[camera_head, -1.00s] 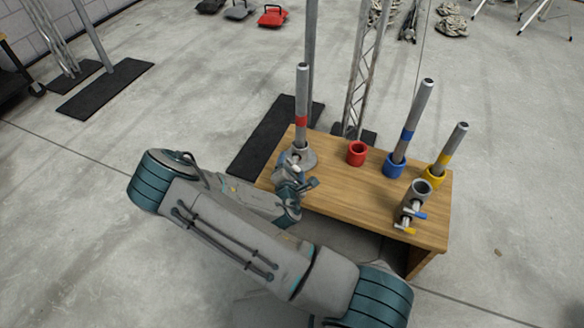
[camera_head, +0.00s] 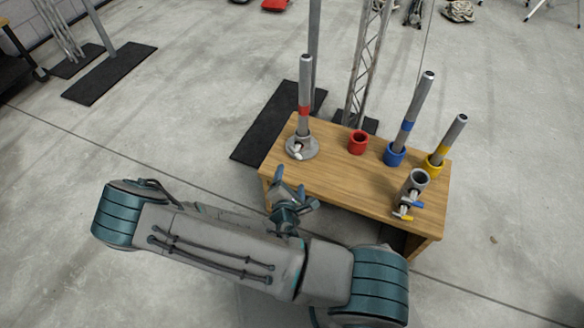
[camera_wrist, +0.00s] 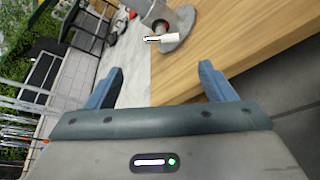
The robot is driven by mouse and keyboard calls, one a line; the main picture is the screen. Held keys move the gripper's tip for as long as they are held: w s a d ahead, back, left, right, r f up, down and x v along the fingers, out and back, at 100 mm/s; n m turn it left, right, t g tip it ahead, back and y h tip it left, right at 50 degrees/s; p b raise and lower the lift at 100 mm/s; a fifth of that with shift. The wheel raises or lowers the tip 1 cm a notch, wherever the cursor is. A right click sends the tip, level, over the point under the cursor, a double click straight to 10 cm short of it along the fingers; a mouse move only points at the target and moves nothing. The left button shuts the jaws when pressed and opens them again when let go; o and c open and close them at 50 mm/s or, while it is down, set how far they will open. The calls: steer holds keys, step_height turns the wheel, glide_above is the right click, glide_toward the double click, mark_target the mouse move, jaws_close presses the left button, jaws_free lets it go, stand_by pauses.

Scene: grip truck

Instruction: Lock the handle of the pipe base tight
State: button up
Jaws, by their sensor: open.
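The pipe base (camera_head: 302,147) is a round grey flange at the left end of the wooden table. A grey pipe with a red band (camera_head: 304,105) stands upright in it. A small white handle (camera_head: 298,151) shows on the base's near side; it also shows in the wrist view (camera_wrist: 160,39), sticking out sideways. I cannot tell how tight it is. My gripper (camera_head: 292,186) is open and empty, in front of the table's near edge and apart from the base. In the wrist view its two blue fingers (camera_wrist: 160,82) are spread, with the base beyond them.
The wooden table (camera_head: 335,185) also holds a red ring (camera_head: 358,142), a blue-banded pipe (camera_head: 410,120), a yellow-banded pipe (camera_head: 447,145) and a grey clamp piece (camera_head: 412,190) at the right. A truss tower (camera_head: 367,70) stands behind. The table's left middle is clear.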

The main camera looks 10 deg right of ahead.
steer(key=shift+s+a+r, duration=0.15)
steer(key=shift+s+a, duration=0.05)
steer(key=shift+s, duration=0.3)
steer(key=shift+c, duration=0.3)
